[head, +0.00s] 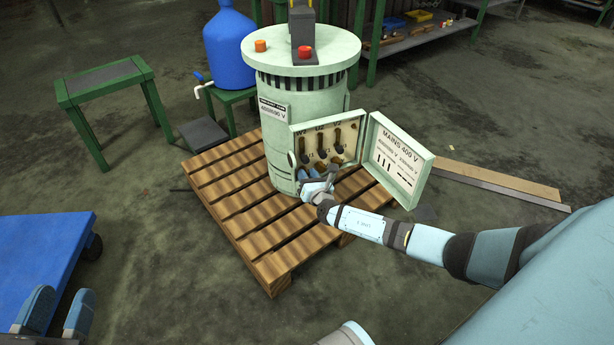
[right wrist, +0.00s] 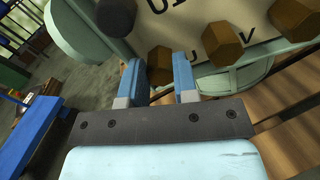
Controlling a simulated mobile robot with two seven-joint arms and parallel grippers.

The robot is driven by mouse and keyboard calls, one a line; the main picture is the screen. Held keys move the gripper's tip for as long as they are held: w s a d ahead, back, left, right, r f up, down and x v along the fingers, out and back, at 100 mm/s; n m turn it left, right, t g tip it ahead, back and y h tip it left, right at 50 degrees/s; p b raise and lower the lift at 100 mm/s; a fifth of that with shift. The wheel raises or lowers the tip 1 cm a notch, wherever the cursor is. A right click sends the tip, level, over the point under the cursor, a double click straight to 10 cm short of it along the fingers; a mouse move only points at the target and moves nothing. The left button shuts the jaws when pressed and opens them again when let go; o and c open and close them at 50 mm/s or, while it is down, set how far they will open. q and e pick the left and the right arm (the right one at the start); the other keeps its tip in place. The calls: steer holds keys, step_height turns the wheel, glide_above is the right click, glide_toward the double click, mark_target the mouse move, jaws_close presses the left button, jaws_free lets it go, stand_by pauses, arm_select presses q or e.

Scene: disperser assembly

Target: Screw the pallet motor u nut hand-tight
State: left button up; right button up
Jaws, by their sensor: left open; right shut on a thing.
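The pallet motor (head: 295,125) is a pale green cylinder standing upright on a wooden pallet, its terminal box (head: 328,141) open towards me. My right gripper (head: 304,177) is at the lower left of this box. In the right wrist view its two blue fingers (right wrist: 157,75) are shut on a brown hexagonal nut (right wrist: 160,65), one on each side. This nut is at the left end of the lower row, by the U side; its stud and seating are hidden. My left gripper (head: 56,312) is open and empty at the lower left, far from the motor.
The box door (head: 398,158) stands open to the right, close to my right arm. More brown nuts (right wrist: 222,42) sit beside the held one. A blue cart (head: 45,255), a green table (head: 105,80) and a blue tank (head: 230,45) stand around the pallet (head: 262,240).

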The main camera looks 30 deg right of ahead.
steer(key=shift+s+d+f+m, duration=0.1)
steer(key=shift+f+m, duration=0.05)
steer(key=shift+m, duration=2.75)
steer(key=shift+w+f+m, duration=0.1)
steer(key=shift+m, duration=2.8)
steer(key=shift+s+d+f+m, duration=0.1)
steer(key=shift+f+m, duration=0.05)
steer(key=shift+m, duration=2.75)
steer(key=o, duration=0.8)
steer(key=shift+o, duration=0.6)
steer(key=shift+r, duration=0.1)
